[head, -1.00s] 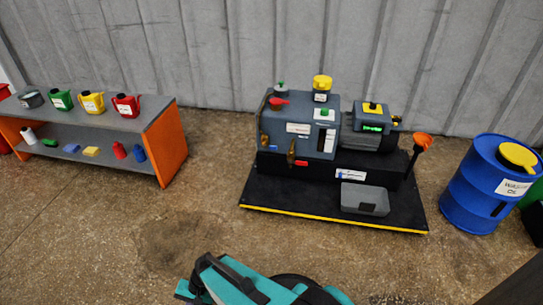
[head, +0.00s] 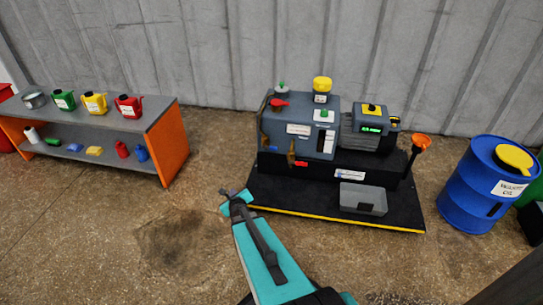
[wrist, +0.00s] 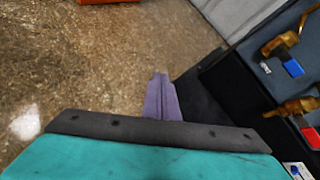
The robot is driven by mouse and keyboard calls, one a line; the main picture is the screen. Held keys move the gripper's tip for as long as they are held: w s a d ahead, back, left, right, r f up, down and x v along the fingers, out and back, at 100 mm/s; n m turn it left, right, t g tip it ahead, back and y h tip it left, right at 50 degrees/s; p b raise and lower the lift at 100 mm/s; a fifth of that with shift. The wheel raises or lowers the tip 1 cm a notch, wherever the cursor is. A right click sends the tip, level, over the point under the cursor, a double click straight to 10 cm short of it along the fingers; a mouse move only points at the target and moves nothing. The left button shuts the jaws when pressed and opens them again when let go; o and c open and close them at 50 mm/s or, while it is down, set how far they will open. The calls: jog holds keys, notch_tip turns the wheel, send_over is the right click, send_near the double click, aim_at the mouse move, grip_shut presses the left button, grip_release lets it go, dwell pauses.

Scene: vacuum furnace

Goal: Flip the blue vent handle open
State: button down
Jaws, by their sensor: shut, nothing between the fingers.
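The grey pump unit (head: 322,130) stands on a black base. The blue handle (wrist: 293,68) shows on a brass valve (wrist: 284,43) at the upper right of the wrist view; in the head view it is small and hard to make out at the pump's left side. A red handle (wrist: 311,137) sits on a second brass valve (wrist: 291,108) below it. My gripper (head: 230,193) is at the front left of the base, apart from both valves. Its purple fingers (wrist: 160,80) are shut and empty, left of the valves in the wrist view.
A shelf (head: 165,120) with jugs and bottles stands at the left. A blue drum (head: 480,190) stands at the right. Floor in front is clear.

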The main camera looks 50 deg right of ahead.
aim_at(269, 148)
jog(key=s+d+r+m+g+h, duration=0.1)
jog(key=s+d+r+m+h, duration=0.2)
jog(key=d+m, duration=0.2)
jog(key=s+d+r+m+g+h, duration=0.1)
jog(key=s+d+r+m+h, duration=0.2)
jog(key=d, duration=0.7)
jog(key=shift+s+r+m+g+p, duration=0.35)
jog(key=shift+r+m, duration=0.35)
jog(key=shift+m, duration=0.4)
jog(key=shift+d, duration=0.1)
jog(key=shift+b+x, duration=1.05)
jog(key=shift+x, duration=4)
jog(key=shift+r, duration=2)
jog(key=shift+r+n+p, duration=0.25)
jog(key=shift+n+p, duration=0.05)
jog(key=shift+p, duration=0.55)
